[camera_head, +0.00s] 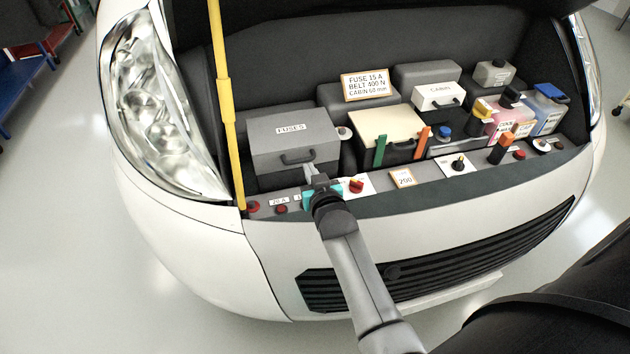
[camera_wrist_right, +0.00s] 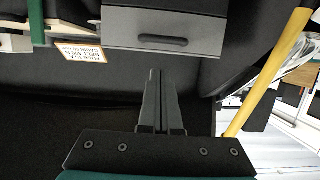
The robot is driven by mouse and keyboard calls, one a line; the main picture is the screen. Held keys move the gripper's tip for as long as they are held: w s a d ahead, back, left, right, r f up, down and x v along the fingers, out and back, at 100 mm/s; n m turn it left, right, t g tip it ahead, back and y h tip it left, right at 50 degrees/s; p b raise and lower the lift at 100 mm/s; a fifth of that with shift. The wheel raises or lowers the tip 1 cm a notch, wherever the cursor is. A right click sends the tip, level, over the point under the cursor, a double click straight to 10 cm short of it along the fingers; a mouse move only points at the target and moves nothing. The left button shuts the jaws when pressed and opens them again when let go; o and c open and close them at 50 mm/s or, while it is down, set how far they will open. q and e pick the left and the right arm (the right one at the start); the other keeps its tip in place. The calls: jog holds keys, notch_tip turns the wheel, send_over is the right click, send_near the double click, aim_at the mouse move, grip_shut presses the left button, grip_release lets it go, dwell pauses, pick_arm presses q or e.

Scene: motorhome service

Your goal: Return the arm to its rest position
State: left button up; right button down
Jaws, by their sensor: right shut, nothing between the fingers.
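My right gripper (camera_head: 309,172) reaches over the front ledge of the engine bay in the head view. Its fingers are together and empty, just in front of the grey fuse box (camera_head: 293,140) and near its dark handle (camera_head: 298,157). In the right wrist view the closed fingers (camera_wrist_right: 157,74) point toward the same grey box (camera_wrist_right: 165,28), which appears upside down with its handle (camera_wrist_right: 166,39). My left gripper is not in view.
A yellow prop rod (camera_head: 224,100) stands left of the fuse box. A red knob (camera_head: 356,185) sits right beside the gripper. A tan-topped box (camera_head: 386,126), a cabin box (camera_head: 438,95) and coloured reservoirs (camera_head: 490,120) fill the right side. Open floor lies left of the vehicle.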

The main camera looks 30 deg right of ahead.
jog(key=shift+f+v, duration=0.25)
jog(key=shift+v, duration=0.8)
jog(key=shift+f+v, duration=0.2)
jog(key=shift+v, duration=0.85)
jog(key=shift+s, duration=0.25)
